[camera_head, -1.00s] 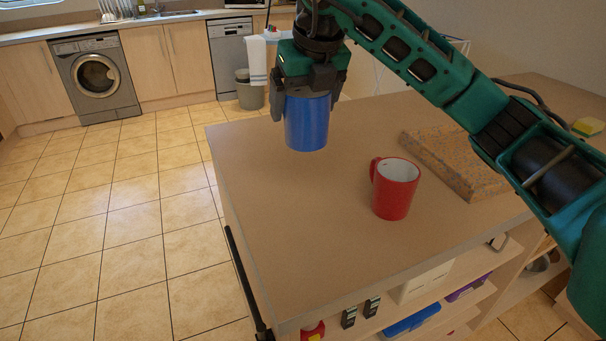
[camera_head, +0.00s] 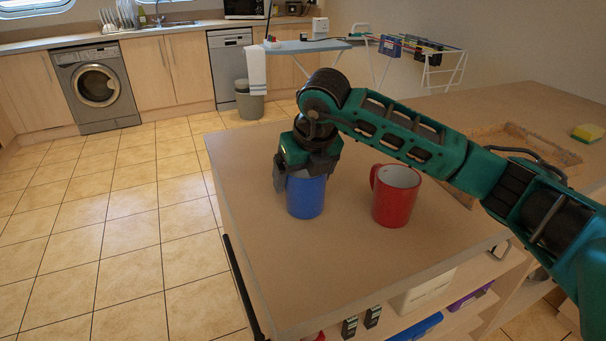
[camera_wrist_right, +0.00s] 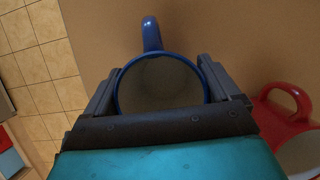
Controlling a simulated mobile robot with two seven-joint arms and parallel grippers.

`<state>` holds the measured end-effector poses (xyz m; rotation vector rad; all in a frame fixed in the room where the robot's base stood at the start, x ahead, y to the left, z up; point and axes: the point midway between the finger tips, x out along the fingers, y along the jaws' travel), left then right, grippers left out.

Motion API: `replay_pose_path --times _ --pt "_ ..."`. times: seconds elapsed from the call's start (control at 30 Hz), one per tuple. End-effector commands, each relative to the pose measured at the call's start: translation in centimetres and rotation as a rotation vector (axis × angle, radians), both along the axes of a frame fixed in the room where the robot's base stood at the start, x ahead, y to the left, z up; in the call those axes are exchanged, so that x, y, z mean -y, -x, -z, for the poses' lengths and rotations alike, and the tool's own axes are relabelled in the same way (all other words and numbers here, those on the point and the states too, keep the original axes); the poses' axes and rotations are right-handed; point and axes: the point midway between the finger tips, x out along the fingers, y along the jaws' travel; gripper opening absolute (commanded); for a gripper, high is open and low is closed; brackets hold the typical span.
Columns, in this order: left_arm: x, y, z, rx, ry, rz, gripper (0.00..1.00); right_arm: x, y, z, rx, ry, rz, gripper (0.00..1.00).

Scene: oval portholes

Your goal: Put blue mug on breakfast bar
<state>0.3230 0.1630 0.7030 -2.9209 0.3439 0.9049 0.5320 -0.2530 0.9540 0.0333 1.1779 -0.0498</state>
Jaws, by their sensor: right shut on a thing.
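The blue mug (camera_head: 306,198) is upright at the left part of the breakfast bar (camera_head: 300,270). My right gripper (camera_head: 305,178) comes down from above and is shut on the mug, with a finger on either side of it. In the right wrist view the blue mug (camera_wrist_right: 160,85) shows its open rim between the two fingers, its handle pointing to the top of the picture. I cannot tell for certain whether its base touches the bar top. My left gripper is not in view.
A red mug (camera_head: 395,196) stands on the bar to the right of the blue mug, apart from it.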

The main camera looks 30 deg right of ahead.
Motion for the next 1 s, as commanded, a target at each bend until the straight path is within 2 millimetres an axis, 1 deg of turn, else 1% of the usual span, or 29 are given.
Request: replay_pose_path --times 0.07,0.17,0.2,0.3,0.53,0.67,0.77,1.0 --pt "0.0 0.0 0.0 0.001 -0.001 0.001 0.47 0.0 0.0 -0.1 0.002 0.000 0.001 0.47" --pt "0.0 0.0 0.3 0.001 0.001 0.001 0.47 0.0 0.0 0.2 0.002 0.000 0.001 0.47" --pt "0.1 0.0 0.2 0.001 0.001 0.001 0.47 0.0 0.0 0.2 0.000 0.000 0.000 0.91" --pt "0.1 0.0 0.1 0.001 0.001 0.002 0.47 0.0 0.0 0.2 -0.001 0.000 0.000 1.00" --pt "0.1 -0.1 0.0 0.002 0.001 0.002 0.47 0.0 0.0 0.1 0.000 0.000 0.000 1.00" --pt "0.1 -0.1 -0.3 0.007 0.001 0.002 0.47 0.0 0.2 -0.8 0.002 0.000 0.000 1.00" --pt "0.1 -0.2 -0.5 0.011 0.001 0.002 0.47 0.0 0.8 -2.4 0.005 0.000 0.001 1.00" --pt "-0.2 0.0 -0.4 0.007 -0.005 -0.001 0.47 -0.2 2.8 -7.3 0.005 0.000 -0.001 1.00"
